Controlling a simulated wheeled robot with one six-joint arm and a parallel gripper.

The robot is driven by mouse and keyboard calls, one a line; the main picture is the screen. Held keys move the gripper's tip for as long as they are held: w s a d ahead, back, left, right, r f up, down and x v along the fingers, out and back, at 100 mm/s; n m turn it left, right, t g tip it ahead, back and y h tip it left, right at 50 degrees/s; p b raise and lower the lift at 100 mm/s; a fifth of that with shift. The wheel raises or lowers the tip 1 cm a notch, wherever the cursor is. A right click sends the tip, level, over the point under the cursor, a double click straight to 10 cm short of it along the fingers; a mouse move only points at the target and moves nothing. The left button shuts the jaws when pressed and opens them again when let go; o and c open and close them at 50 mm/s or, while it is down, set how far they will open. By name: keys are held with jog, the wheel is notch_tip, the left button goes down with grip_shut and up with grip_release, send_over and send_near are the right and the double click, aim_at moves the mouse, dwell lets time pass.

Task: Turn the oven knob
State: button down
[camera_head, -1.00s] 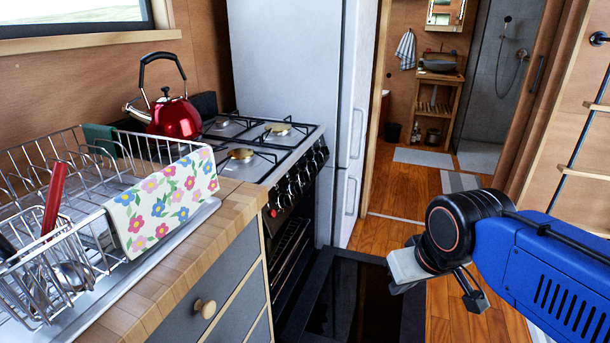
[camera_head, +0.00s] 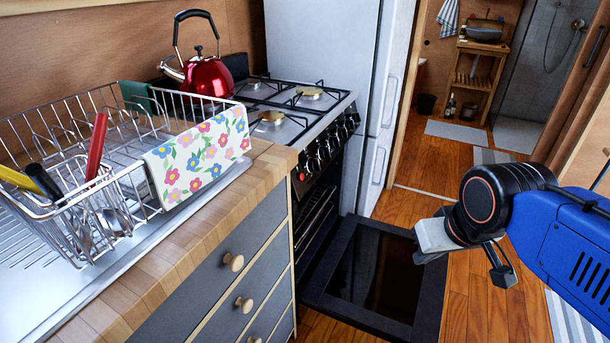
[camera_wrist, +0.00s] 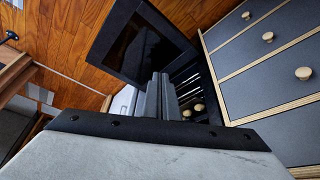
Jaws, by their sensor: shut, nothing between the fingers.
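The oven (camera_head: 318,205) stands beyond the drawers, under a gas hob (camera_head: 290,105). A row of black knobs (camera_head: 330,143) runs along its front edge; their settings are too small to read. The oven door (camera_head: 375,270) is folded down open, low above the floor. My gripper (camera_head: 430,243) is to the right of the knobs, apart from them, above the right side of the open door in the head view. In the wrist view my gripper (camera_wrist: 158,90) is shut and empty, with the open door (camera_wrist: 145,45) behind it. No knob can be made out clearly there.
Grey drawers with round wooden pulls (camera_head: 234,262) stand in front of the oven. A dish rack (camera_head: 110,175) is on the wooden counter (camera_head: 190,225). A red kettle (camera_head: 207,75) sits at the back. A tall fridge (camera_head: 335,50) is beyond the hob.

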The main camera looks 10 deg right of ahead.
aim_at(335, 142)
dwell(0.3)
jog(key=c, duration=1.6)
grip_release()
jog(key=shift+w+a+f, duration=0.1)
jog(key=shift+a, duration=0.05)
jog(key=shift+o, duration=0.7)
jog(key=shift+w+a+f+m+g+y, duration=0.15)
jog(key=shift+a+m+g+y, duration=0.15)
jog(key=shift+m, duration=0.1)
jog(key=w+a+r+m+g+y, duration=0.1)
jog(key=w+a+m+y, duration=0.2)
jog(key=w+m+y, duration=0.3)
jog(key=w+a+m+g+y, duration=0.1)
jog(key=w+a+m+y, duration=0.2)
jog(key=w+m, duration=0.4)
jog(key=w+d+r+m+t+y, duration=0.25)
jog(key=w+d+m+t, duration=0.2)
jog(key=w+d, duration=0.4)
jog(key=w+d+r+m+t+y, duration=0.1)
jog(key=w+d+m+t+y, duration=0.2)
jog(key=w+d+m, duration=0.55)
jog(key=w+a+n, duration=0.2)
jog(key=w+a, duration=1)
jog(key=a, duration=0.5)
jog(key=shift+c, duration=0.4)
